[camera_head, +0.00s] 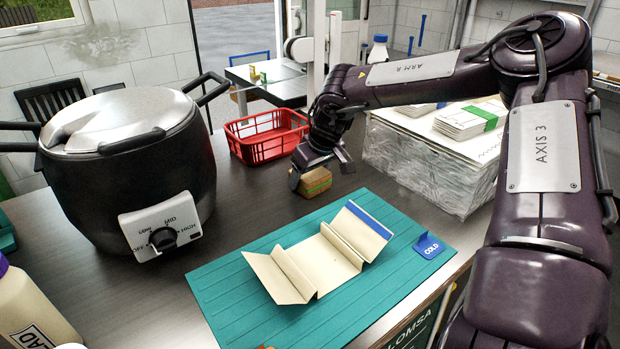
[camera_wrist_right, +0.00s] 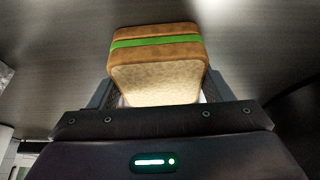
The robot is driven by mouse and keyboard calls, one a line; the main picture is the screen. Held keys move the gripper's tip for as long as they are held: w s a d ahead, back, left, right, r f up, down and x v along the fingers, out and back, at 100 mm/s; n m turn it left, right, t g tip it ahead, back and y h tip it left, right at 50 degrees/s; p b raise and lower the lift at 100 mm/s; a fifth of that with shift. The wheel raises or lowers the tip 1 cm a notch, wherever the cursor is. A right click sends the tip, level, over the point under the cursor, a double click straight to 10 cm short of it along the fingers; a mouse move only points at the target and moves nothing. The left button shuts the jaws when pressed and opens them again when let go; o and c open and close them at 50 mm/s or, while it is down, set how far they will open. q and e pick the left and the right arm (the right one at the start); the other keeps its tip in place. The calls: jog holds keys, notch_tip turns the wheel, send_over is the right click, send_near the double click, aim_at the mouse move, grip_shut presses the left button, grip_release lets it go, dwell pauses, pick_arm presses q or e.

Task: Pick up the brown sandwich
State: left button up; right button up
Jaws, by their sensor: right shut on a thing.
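The brown sandwich (camera_head: 314,182) is a small block with a green band around it. In the head view it is at my right gripper (camera_head: 322,165), just behind the teal mat, over the dark counter. In the right wrist view the sandwich (camera_wrist_right: 158,75) sits between the two fingers of the right gripper (camera_wrist_right: 158,92), which are shut on it. I cannot tell for sure whether the sandwich touches the counter or hangs just above it. My left gripper is in neither view.
A red basket (camera_head: 262,152) stands behind the sandwich. A large black pot (camera_head: 110,190) is at the left. The teal mat (camera_head: 225,285) holds a folded cream card (camera_head: 320,262) and a blue COLD tag (camera_head: 430,246). A wrapped box (camera_head: 425,165) is at the right.

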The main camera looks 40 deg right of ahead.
jog(key=shift+r, duration=0.1)
jog(key=shift+r, duration=0.6)
notch_tip(320, 180, up, 19)
jog(key=shift+f, duration=0.15)
